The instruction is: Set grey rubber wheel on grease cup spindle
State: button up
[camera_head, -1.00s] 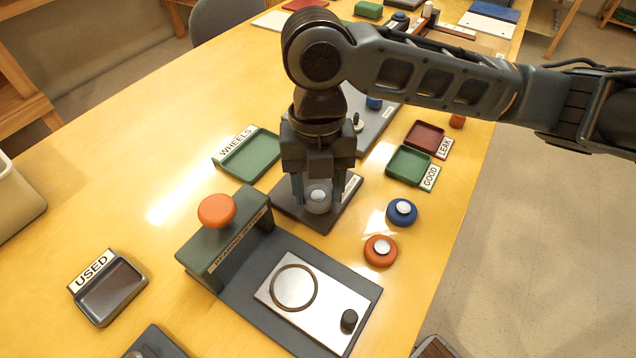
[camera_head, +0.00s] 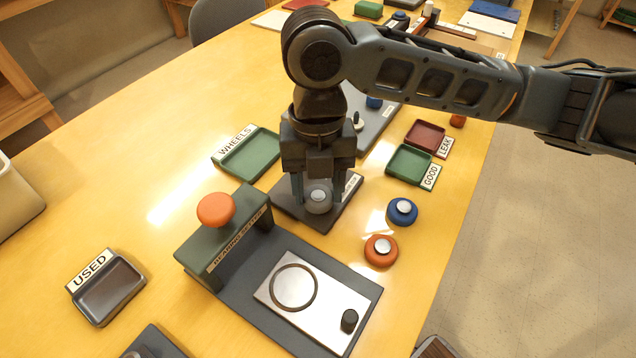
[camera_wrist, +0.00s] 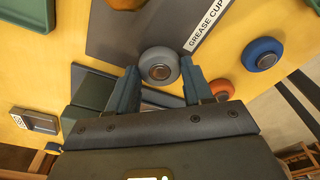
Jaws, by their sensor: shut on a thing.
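My gripper (camera_head: 318,192) points down over the dark grease cup plate (camera_head: 289,209) and is shut on the grey rubber wheel (camera_head: 318,206). In the wrist view, the wheel (camera_wrist: 160,66) lies between the two fingertips (camera_wrist: 160,84), with a silvery round centre. The plate (camera_wrist: 118,38) carries a white GREASE CUP label (camera_wrist: 207,25). The wheel lies flat, at or very close above the plate; I cannot tell whether it touches. The spindle is hidden by the wheel and fingers, so I cannot tell how far the wheel is on it.
A blue wheel (camera_head: 401,212) and an orange wheel (camera_head: 381,250) lie to the right. The bearing setter (camera_head: 225,240) with its orange knob (camera_head: 216,209) stands in front. An empty green WHEELS tray (camera_head: 249,155) is at left; GOOD (camera_head: 408,165) and LEAK (camera_head: 425,136) trays are at right.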

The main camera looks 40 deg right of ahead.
jog(key=shift+f, duration=0.25)
dwell(0.3)
jog(key=o, duration=1.6)
jog(key=shift+r, duration=0.1)
jog(key=shift+r+p, duration=2.3)
jog(key=shift+r, duration=1.05)
jog(key=shift+s, duration=0.1)
